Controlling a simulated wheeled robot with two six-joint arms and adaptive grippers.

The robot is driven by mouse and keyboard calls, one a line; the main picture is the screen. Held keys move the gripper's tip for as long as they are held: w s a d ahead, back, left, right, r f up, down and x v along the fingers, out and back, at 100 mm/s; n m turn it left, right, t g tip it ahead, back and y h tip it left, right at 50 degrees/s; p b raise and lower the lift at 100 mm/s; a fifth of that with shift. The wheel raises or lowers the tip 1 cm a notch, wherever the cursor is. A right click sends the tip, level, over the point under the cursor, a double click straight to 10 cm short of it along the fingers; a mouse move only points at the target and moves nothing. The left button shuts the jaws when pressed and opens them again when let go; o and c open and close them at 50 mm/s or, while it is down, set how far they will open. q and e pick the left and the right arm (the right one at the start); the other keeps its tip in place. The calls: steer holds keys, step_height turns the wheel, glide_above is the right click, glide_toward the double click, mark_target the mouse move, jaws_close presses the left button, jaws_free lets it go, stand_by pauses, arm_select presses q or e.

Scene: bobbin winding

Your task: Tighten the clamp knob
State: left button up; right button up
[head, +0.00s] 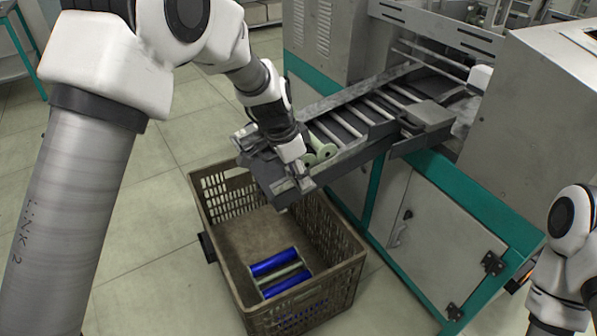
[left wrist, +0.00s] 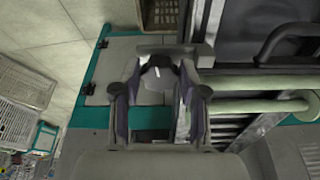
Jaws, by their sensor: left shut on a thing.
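My left gripper (head: 304,184) reaches down to the near end of the sloping metal chute (head: 345,160). In the left wrist view, its two fingers (left wrist: 157,108) stand on either side of a grey piece with a dark top and a white mark, which looks like the clamp knob (left wrist: 150,86). The gripper is shut on this piece. In the head view the knob is hidden by the fingers. Part of my right arm shows at the right edge; its gripper is out of view.
Pale green bobbins (head: 323,153) lie in the chute beside my left gripper. Below stands a brown plastic crate (head: 346,262) holding blue-wound bobbins (head: 275,263) and a pale one. The grey and green machine (head: 430,220) stands to the right.

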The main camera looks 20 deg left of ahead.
arm_select(q)
steer(key=o, duration=1.1)
steer(key=shift+o, duration=0.2)
